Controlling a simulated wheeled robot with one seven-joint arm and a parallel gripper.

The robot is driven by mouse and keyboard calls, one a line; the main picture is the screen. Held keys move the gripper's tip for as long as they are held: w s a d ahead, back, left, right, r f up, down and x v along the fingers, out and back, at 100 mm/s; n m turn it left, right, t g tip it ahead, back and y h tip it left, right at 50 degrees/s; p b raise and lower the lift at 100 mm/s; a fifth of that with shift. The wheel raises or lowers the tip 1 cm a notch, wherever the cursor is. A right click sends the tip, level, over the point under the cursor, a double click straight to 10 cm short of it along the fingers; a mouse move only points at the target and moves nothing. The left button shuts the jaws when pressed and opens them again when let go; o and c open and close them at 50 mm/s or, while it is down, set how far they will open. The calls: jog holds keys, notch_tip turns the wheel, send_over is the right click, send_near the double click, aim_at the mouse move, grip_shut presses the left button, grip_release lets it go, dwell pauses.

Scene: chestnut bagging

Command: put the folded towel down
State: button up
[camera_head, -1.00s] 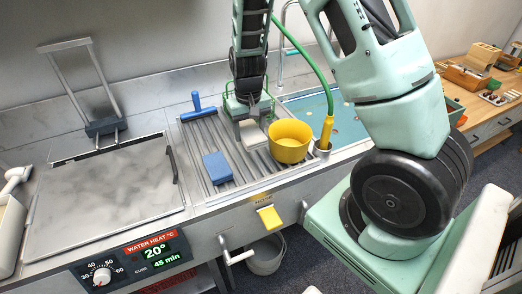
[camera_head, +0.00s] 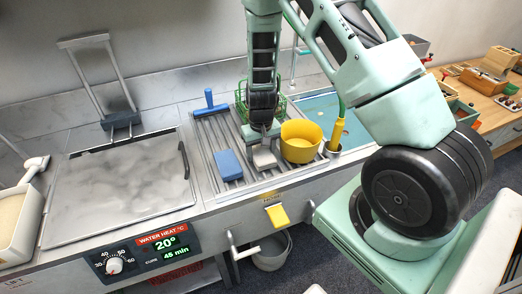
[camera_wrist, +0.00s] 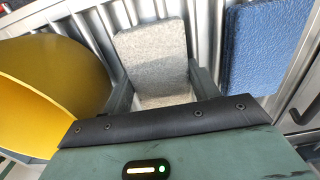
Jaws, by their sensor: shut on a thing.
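The folded towel is a pale grey, rough-textured block (camera_wrist: 152,52) in the wrist view, between the two fingers of my gripper (camera_wrist: 162,92). In the head view my gripper (camera_head: 263,138) points down over the ribbed metal draining rack (camera_head: 206,140), and the grey towel (camera_head: 264,159) shows just below it. My gripper is shut on the towel. The towel is low over the ribs; I cannot tell whether it touches them.
A yellow pot (camera_head: 300,145) stands close to the right of the towel. A blue textured block (camera_head: 228,166) lies to its left. A blue-handled tool (camera_head: 210,103) and a green wire basket (camera_head: 243,98) are behind. A yellow-handled tool (camera_head: 337,133) stands at right.

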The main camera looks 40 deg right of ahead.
aim_at(261, 152)
jog(key=shift+f, duration=0.2)
jog(key=o, duration=1.1)
jog(key=shift+c, duration=0.2)
jog(key=shift+r, duration=0.15)
notch_tip(261, 152, up, 12)
jog(key=b, duration=0.2)
jog(key=s+a+r+n+y, duration=0.1)
jog(key=s+a+r+n, duration=0.15)
jog(key=a, duration=0.55)
jog(key=s+a+r+n, duration=0.2)
jog(key=s+a+r, duration=0.2)
jog(key=a, duration=0.3)
jog(key=s+a+r+n, duration=0.2)
jog(key=s+a+n, duration=0.1)
jog(key=s, duration=0.6)
jog(key=s+a+r+n, duration=0.3)
jog(key=s+a, duration=0.3)
jog(key=s, duration=0.2)
jog(key=shift+s+a, duration=0.2)
jog(key=shift+s, duration=0.15)
